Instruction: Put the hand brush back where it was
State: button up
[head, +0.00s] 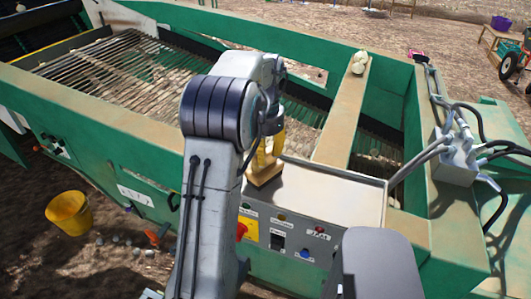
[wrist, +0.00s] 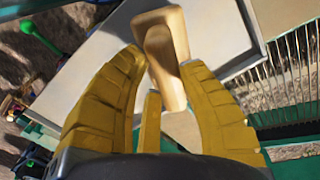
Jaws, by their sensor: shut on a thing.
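The hand brush (wrist: 170,45) is a pale wooden block with a raised handle; its bristles are hidden. My gripper (wrist: 161,66) has its yellow fingers shut on the handle in the wrist view. In the head view, my arm hides most of my gripper (head: 270,148), and the brush (head: 264,176) shows just below the fingers. It is at the left end of the pale flat top (head: 345,196) above the control panel. I cannot tell whether the brush touches that top.
The control panel (head: 292,236) has several buttons and labels. Green machine walls (head: 90,115) surround a slatted bed (head: 110,65). An onion (head: 359,62) rests on a beam (head: 338,115). Hoses and a grey block (head: 457,160) stand at right. A yellow bucket (head: 69,213) is on the ground.

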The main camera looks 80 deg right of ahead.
jog(key=o, duration=1.1)
jog(key=shift+f, duration=0.1)
notch_tip(320, 180, up, 12)
jog(key=p, duration=0.1)
jog(key=shift+p, duration=0.3)
